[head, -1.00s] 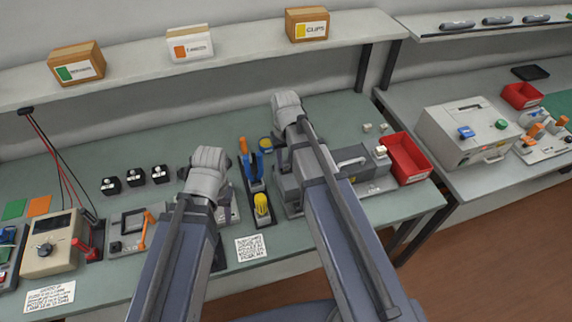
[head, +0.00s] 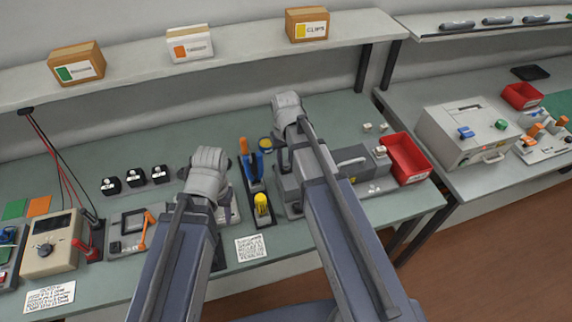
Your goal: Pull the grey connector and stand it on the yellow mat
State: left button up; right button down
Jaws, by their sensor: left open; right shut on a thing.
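My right gripper (head: 283,165) points down at the left end of a grey machine (head: 349,165) on the bench. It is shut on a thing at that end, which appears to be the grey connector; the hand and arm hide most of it. My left gripper (head: 224,208) is open over a low grey unit left of the tool rack, its fingers partly hidden behind its own wrist.
A black rack (head: 258,217) with orange, blue and yellow-handled tools stands between my grippers. A red bin (head: 407,158) is at the right end of the bench. A beige meter (head: 52,242), green mat (head: 15,209) and orange mat (head: 38,205) are at left. The back strip is mostly clear.

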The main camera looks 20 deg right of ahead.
aim_at(285, 162)
pick_arm(q)
jog(key=shift+r+p, duration=2.6)
pick_arm(e)
jog(key=shift+r, duration=2.55)
notch_tip(285, 162, up, 4)
jog(key=p, duration=0.4)
pick_arm(q)
notch_tip(285, 162, up, 4)
jog(key=shift+f, duration=0.1)
pick_arm(e)
jog(key=shift+f, duration=0.1)
